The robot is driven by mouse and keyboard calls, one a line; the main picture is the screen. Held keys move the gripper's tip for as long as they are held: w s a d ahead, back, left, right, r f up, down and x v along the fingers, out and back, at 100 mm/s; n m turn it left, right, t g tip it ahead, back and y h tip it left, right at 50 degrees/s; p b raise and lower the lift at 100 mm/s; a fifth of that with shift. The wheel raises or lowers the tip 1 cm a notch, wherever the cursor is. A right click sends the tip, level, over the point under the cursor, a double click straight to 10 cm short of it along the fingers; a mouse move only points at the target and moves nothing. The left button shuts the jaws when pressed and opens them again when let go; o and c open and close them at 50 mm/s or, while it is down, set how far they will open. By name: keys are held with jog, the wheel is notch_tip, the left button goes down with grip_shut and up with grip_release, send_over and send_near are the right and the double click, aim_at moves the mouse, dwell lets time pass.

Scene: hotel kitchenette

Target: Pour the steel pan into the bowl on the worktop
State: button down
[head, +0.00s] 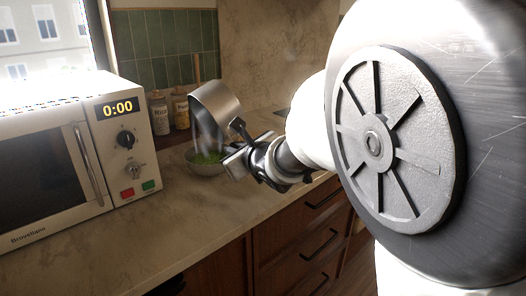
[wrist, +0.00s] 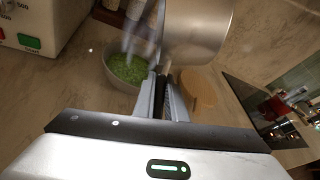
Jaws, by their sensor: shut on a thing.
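The steel pan (head: 218,103) is steeply tilted above the bowl, its mouth facing down and left. Pale, see-through streaks run from its mouth down to the bowl. My gripper (head: 243,140) is shut on the pan's handle, just right of the bowl. The bowl (head: 207,170) stands on the worktop (head: 165,215) with a green filling in it. In the wrist view the pan (wrist: 200,30) is at the top, and the bowl (wrist: 118,80) with its green contents lies left of my gripper's fingers (wrist: 165,90). The inside of the pan is hidden.
A white microwave (head: 128,87) stands left of the bowl. Two labelled jars (head: 160,113) (head: 181,108) stand behind it near the tiled wall. In the wrist view, a round wooden-looking item (wrist: 197,88) and a dark hob (wrist: 262,115) lie to the right. The front worktop is clear.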

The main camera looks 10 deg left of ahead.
jog(key=shift+r+b, duration=0.15)
jog(key=shift+b, duration=0.25)
jog(key=shift+a+f+n+t, duration=0.15)
jog(key=shift+f+n+t, duration=0.05)
jog(key=shift+n+t, duration=0.1)
jog(key=shift+r, duration=0.2)
jog(key=shift+r, duration=0.1)
